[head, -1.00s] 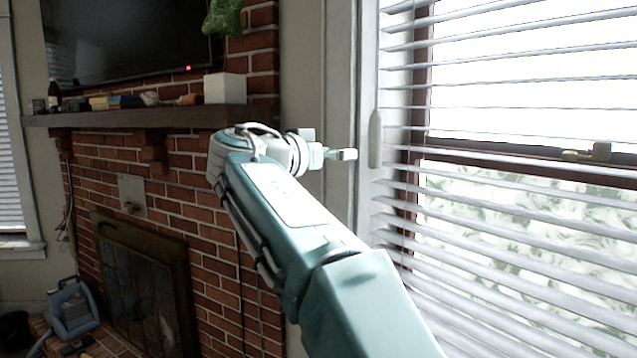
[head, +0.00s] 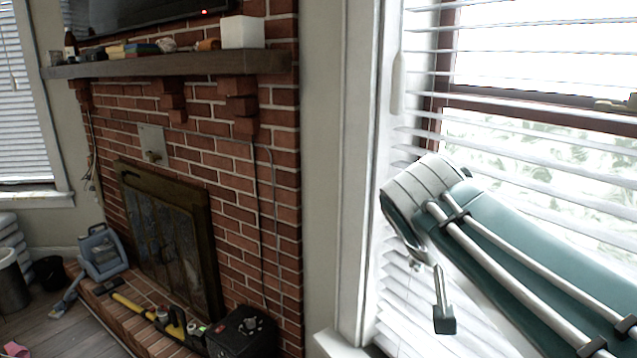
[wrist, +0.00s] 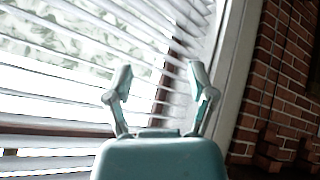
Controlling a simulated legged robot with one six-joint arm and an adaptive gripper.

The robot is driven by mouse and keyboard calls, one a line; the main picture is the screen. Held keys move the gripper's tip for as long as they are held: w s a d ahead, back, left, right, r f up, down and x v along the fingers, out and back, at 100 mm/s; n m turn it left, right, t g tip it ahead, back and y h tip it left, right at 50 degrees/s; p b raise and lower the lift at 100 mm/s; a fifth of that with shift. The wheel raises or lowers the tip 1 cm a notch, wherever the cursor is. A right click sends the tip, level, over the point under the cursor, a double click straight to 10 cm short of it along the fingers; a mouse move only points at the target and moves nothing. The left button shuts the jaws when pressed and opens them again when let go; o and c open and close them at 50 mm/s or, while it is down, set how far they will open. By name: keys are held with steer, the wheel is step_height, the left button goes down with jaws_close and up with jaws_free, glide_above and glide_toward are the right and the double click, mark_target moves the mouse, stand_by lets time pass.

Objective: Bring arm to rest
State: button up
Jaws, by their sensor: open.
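My arm reaches in from the right edge of the head view, in front of the window blinds. My gripper shows partly there, with one finger (head: 443,305) hanging down below the wrist. In the wrist view my gripper (wrist: 161,82) has its two fingers spread apart with nothing between them. The blinds (wrist: 60,75) and the window frame lie behind the fingers. Most of the gripper is hidden behind the wrist in the head view.
The window blinds (head: 505,155) are close behind my arm. A brick fireplace (head: 240,180) with a mantel (head: 170,66) is at left. A black box (head: 242,332) and several tools lie on the hearth. The floor at lower left is partly cluttered.

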steer(key=s+a+f+n+g+y, duration=0.1)
steer(key=s+f+y, duration=0.3)
steer(key=s+f, duration=1.1)
steer(key=shift+a+f+n+g+y, duration=0.3)
steer(key=shift+a+f+y, duration=0.15)
steer(key=shift+f, duration=0.15)
